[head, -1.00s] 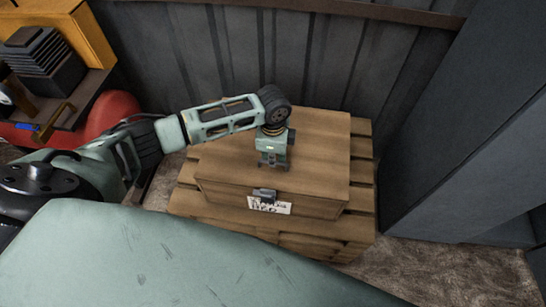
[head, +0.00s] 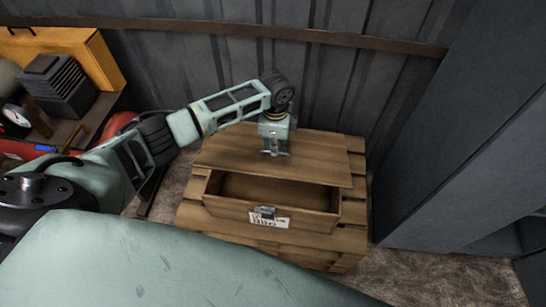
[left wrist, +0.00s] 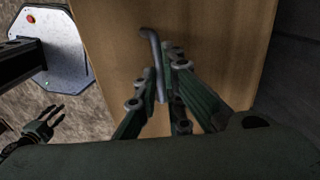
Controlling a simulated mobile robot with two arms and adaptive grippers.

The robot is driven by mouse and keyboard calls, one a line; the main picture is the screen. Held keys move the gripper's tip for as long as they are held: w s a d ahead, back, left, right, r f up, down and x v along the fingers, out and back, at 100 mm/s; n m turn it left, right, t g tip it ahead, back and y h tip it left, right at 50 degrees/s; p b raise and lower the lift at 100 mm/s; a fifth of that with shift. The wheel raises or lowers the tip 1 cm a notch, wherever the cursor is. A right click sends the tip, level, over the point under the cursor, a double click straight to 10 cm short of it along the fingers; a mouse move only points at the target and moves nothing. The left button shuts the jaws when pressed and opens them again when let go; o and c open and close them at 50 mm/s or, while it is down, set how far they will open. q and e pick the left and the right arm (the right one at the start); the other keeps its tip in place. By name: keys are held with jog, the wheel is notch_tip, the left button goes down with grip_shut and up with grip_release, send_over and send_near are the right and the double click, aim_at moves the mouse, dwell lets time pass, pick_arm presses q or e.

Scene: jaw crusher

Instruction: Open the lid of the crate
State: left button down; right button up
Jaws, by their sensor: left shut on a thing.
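The wooden crate (head: 235,209) stands with a dark latch (head: 264,211) and a paper label (head: 268,222) on its front. Its lid (head: 225,152) is partly open, with the front edge raised and back from the crate's front rim. Part of the dark inside shows. My left gripper (head: 275,153) is above the lid, shut on its handle. In the left wrist view the bent metal handle (left wrist: 152,50) sticks out between the fingers (left wrist: 158,90). My right gripper (left wrist: 58,115) shows small at the left of that view, its fingers apart and empty.
The crate rests on a wooden pallet (head: 352,243). A corrugated wall (head: 200,65) is close behind, and a tall grey cabinet (head: 450,130) stands at the right. A yellow case (head: 90,62) and other gear are at the left.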

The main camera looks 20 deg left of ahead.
pick_arm(q)
jog(key=w+r, duration=0.2)
jog(key=w+a+r, duration=0.1)
jog(key=r, duration=0.1)
jog(key=shift+w+a+r+p, duration=0.15)
jog(key=shift+w+p, duration=0.25)
pick_arm(e)
jog(key=shift+d+r, duration=0.15)
jog(key=shift+r, duration=0.45)
jog(key=shift+c, duration=0.4)
